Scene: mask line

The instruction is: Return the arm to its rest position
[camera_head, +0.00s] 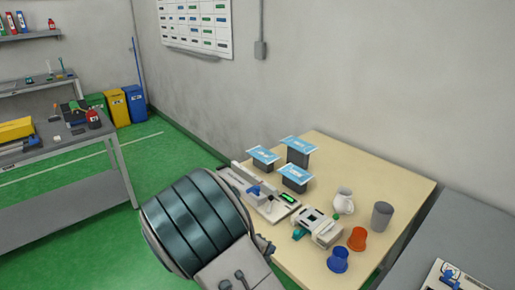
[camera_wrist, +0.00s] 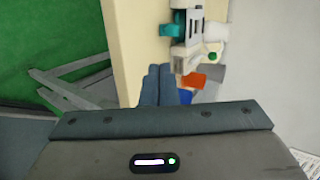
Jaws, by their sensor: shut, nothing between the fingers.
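My arm (camera_head: 200,222) reaches up from the bottom of the head view, bent, at the left front edge of the wooden table (camera_head: 400,185). In the wrist view my gripper (camera_wrist: 158,75) has its two dark fingers side by side, shut and empty. They point toward the table edge and touch nothing that I can make out. In the head view the gripper is mostly hidden behind the arm.
The table holds a white device (camera_head: 318,228), a long machine (camera_head: 262,198), several blue-topped stands (camera_head: 296,147), a white jug (camera_head: 343,201), and grey (camera_head: 381,216), orange (camera_head: 357,239) and blue (camera_head: 338,260) cups. A grey workbench (camera_head: 70,150) stands left; green floor between is clear.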

